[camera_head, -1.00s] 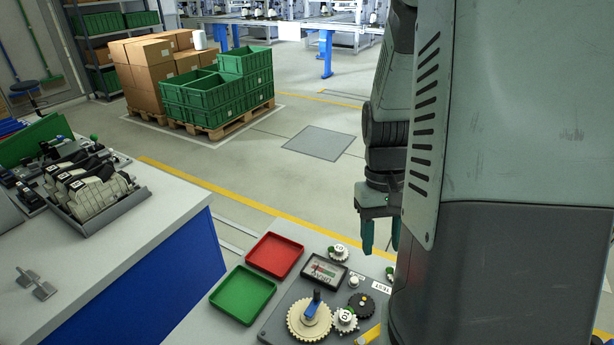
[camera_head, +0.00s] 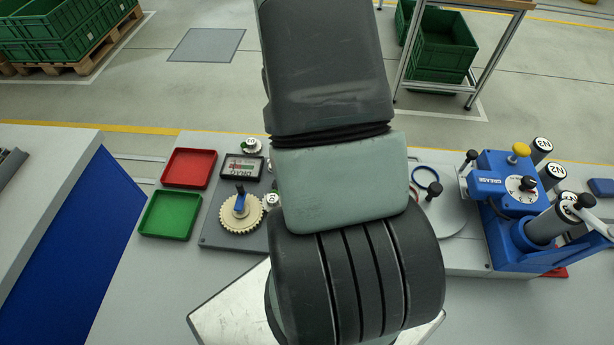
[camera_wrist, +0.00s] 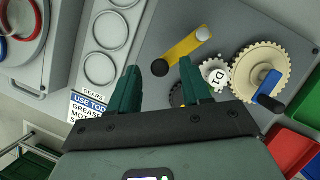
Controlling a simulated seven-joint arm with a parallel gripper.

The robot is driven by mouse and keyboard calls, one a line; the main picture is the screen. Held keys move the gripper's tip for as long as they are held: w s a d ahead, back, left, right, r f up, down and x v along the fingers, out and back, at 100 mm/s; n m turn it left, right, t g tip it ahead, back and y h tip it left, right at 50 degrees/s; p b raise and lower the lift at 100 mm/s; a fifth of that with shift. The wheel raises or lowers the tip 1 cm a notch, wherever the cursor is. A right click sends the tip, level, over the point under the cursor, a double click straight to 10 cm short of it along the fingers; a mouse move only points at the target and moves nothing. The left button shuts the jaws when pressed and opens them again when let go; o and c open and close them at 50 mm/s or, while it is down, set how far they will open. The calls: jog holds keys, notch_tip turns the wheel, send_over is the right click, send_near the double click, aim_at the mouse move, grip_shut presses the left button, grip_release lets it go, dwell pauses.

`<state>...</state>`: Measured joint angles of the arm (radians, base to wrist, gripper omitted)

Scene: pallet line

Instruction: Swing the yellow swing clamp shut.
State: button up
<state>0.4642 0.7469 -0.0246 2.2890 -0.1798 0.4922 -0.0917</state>
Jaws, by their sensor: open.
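The yellow swing clamp (camera_wrist: 183,50) shows in the wrist view as a yellow bar with a black knob at its left end and a pale round piece at its right end. It lies on the grey gear plate (camera_wrist: 167,20), apart from the white D1 gear (camera_wrist: 215,73). I cannot tell which end is the pivot. My gripper (camera_wrist: 160,66) is open, with its green fingers either side of the black knob in the picture; no contact is visible. In the head view my arm hides the clamp and the gripper.
A cream gear with blue crank (camera_wrist: 262,73) sits right of the D1 gear; a dark gear (camera_wrist: 178,97) is partly behind a finger. A red tray (camera_head: 188,168) and green tray (camera_head: 170,214) lie left of the plate. A blue grease unit (camera_head: 500,190) stands right.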

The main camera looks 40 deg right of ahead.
jog(key=shift+s+f, duration=0.1)
jog(key=shift+f, duration=0.15)
grip_shut()
